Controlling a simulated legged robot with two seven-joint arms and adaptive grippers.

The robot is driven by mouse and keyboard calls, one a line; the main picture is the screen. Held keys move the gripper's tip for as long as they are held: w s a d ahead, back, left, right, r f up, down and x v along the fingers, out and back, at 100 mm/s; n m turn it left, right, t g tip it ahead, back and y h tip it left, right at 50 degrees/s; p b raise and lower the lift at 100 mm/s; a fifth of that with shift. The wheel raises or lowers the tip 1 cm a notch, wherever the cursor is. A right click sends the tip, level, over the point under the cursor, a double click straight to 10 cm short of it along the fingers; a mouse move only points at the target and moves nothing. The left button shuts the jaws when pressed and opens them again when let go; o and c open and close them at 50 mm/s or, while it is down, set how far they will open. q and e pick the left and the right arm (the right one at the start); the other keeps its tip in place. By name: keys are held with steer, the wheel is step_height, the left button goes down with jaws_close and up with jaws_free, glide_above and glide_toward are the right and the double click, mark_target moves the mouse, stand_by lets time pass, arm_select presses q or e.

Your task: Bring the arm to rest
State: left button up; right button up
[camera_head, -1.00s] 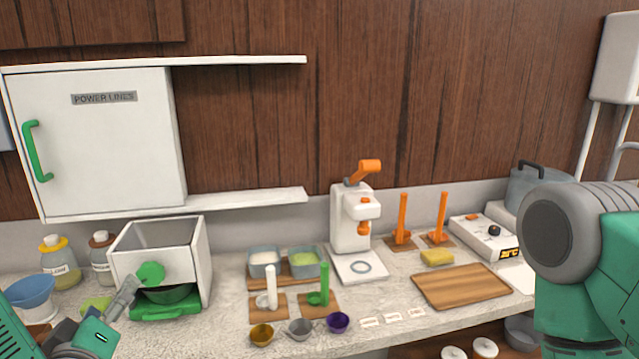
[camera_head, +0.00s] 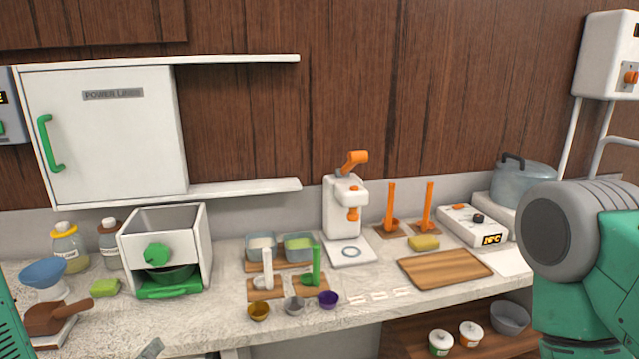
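A strip of my green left arm (camera_head: 12,325) stands at the far left edge. My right arm (camera_head: 575,270) fills the right side with a grey joint and green links. My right gripper is out of the picture.
A white box with a green knob (camera_head: 157,255) stands on the counter (camera_head: 215,315). A white press (camera_head: 344,210), a wooden board (camera_head: 445,269) and several small cups line the counter.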

arm_select(q)
steer(key=s+d+f+m+g, duration=0.1)
steer(key=s+f+g, duration=0.1)
steer(key=s+f, duration=0.1)
steer(key=s+f+m+g+h, duration=0.1)
steer(key=s+f+g, duration=0.1)
steer(key=s+f, duration=0.2)
steer(key=s+d+f+m+g, duration=0.1)
steer(key=s+f+g, duration=0.1)
steer(key=s+f, duration=0.2)
steer(key=shift+s+d+f+m+g+h, duration=0.1)
steer(key=shift+d+f+m+g+h, duration=0.05)
steer(key=shift+f, duration=0.4)
steer(key=shift+s+d+f+m+g+h, duration=0.1)
steer(key=shift+d+f+m+g+h, duration=0.05)
steer(key=shift+f, duration=0.4)
steer(key=s+f+m+g, duration=0.1)
steer(key=s+f+g, duration=0.2)
steer(key=s, duration=0.5)
steer(key=s+f+m+g, duration=0.2)
steer(key=s+f+g, duration=0.2)
steer(key=s, duration=0.3)
step_height(320, 180, down, 13)
steer(key=w+b, duration=0.1)
steer(key=b, duration=1.2)
steer(key=shift+d+r+m, duration=0.2)
steer(key=shift+d+m, duration=0.15)
steer(key=shift+m, duration=0.05)
steer(key=shift+w, duration=0.15)
